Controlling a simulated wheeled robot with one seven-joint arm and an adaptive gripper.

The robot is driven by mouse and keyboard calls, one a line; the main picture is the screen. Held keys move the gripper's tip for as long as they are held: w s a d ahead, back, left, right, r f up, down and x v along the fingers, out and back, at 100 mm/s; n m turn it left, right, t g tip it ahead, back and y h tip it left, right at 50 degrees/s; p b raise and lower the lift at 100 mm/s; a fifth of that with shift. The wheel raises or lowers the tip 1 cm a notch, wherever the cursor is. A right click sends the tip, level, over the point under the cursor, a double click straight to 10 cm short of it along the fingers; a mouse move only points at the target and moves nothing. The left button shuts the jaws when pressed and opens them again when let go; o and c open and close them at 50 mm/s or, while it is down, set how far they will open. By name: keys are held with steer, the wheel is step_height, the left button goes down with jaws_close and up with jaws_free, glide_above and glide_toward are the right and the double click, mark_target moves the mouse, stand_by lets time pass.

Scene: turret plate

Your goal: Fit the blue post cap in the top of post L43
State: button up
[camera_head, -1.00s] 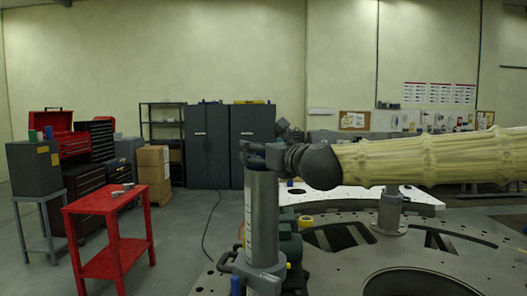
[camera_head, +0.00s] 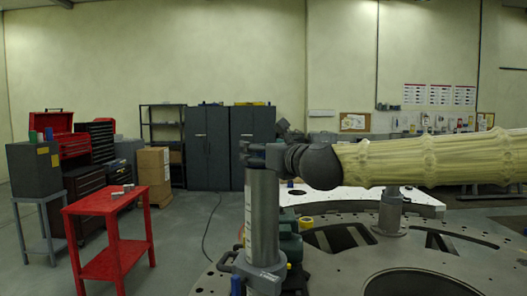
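A grey upright post (camera_head: 262,220) stands on the plate in the middle of the head view, with a pale label strip down its left side. The label is too small to read, so I cannot confirm it is L43. My gripper (camera_head: 252,154) reaches in from the right, lying sideways right at the post's top. Its dark fingers hide the post's mouth. I cannot make out the blue post cap clearly there, nor whether the fingers are open or shut. A small blue piece (camera_head: 236,285) shows low beside the post's foot; I cannot tell what it is.
The round turret plate (camera_head: 335,275) has slots and a large dark opening. A shorter post (camera_head: 391,212) stands on it to the right. A green machine part (camera_head: 291,246) sits close behind the post. A red side table (camera_head: 104,204) stands on the floor at left.

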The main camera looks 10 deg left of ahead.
steer(key=shift+f, duration=0.3)
steer(key=o, duration=1)
steer(key=shift+c, duration=0.2)
steer(key=shift+s+d, duration=0.1)
steer(key=b+v, duration=0.3)
steer(key=v, duration=0.7)
steer(key=shift+s+d, duration=0.25)
steer(key=shift+d, duration=0.05)
